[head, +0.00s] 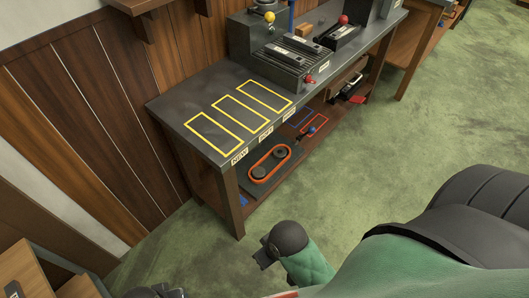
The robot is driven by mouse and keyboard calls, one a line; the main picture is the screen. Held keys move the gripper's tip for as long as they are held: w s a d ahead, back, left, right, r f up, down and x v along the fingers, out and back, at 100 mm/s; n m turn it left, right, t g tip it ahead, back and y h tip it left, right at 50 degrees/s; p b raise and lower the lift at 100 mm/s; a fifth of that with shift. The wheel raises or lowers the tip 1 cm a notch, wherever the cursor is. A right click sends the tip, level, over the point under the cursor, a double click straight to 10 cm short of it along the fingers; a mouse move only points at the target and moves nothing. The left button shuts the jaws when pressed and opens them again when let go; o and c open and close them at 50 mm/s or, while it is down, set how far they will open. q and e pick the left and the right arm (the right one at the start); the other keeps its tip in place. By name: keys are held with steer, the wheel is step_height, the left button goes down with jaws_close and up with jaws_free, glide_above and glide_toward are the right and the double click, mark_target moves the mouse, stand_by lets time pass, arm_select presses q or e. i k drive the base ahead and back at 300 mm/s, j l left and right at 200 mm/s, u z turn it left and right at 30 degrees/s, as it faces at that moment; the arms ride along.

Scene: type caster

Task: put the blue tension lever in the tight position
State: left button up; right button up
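An orange-red belt loop (270,163) around two dark pulleys sits on the lower shelf of the dark workbench. A small blue piece (311,131) by a red outline and a blue outline, right of the belt, may be the tension lever. It is too small to tell its position. A dark gripper-like end (263,258) on a green arm, apparently my right, is in front of the bench over the floor, apart from the belt. A dark part at the bottom edge (155,293) may be my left gripper, mostly cut off. Neither shows its fingers clearly.
The bench top (185,105) has three yellow-outlined areas with labels, all empty. A dark machine (285,60) with a red knob stands farther back. A bench leg (229,203) stands left of the belt. Green floor (390,130) is clear to the right. Wooden furniture (35,270) is at lower left.

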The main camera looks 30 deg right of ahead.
mark_target(312, 130)
steer(key=z, duration=1.3)
